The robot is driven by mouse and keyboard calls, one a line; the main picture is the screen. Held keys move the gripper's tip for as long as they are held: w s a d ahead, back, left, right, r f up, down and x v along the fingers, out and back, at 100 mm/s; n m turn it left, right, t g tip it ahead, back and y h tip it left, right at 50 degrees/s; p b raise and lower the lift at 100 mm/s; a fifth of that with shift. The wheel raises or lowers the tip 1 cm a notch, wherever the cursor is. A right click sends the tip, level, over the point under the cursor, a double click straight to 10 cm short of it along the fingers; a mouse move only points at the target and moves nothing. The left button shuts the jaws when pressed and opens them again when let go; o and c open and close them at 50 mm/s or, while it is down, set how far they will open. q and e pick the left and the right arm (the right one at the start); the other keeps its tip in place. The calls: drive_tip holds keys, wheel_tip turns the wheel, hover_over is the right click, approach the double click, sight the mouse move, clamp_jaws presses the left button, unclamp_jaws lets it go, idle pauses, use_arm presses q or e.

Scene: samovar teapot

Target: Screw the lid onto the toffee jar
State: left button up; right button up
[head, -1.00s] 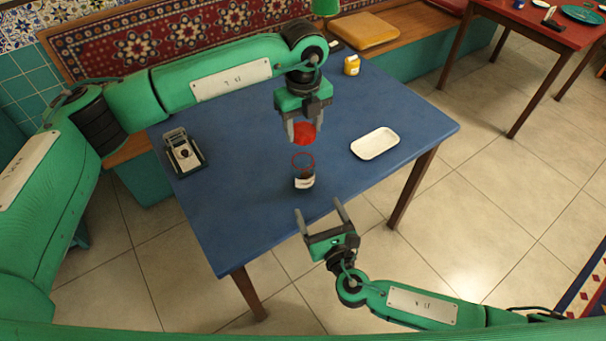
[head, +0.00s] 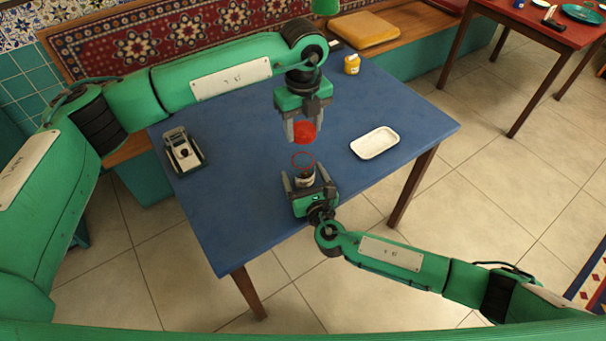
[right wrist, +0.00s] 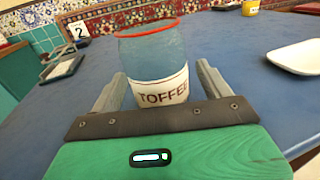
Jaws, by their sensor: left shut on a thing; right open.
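The toffee jar (head: 304,171) stands upright on the blue table, open at the top with a red rim. In the right wrist view the clear jar (right wrist: 155,60) shows a white TOFFEE label. My left gripper (head: 304,134) is shut on the red lid (head: 305,130) and holds it above the jar, apart from the rim. My right gripper (head: 305,180) is open, with one finger on each side of the jar's lower part. Whether the fingers touch the glass I cannot tell.
A white tray (head: 375,143) lies on the table (head: 250,215) to the right. A metal device with a number card (head: 182,151) stands at the left. A small yellow jar (head: 351,64) stands at the back edge. The table's front left is clear.

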drive_tip(key=c, duration=1.5)
use_arm(q)
hover_over(304, 150)
drive_tip(key=s, duration=0.2)
drive_tip(key=shift+s+f, duration=0.15)
drive_tip(key=shift+f, duration=2.35)
drive_tip(key=shift+f, duration=0.85)
drive_tip(key=shift+f, duration=0.55)
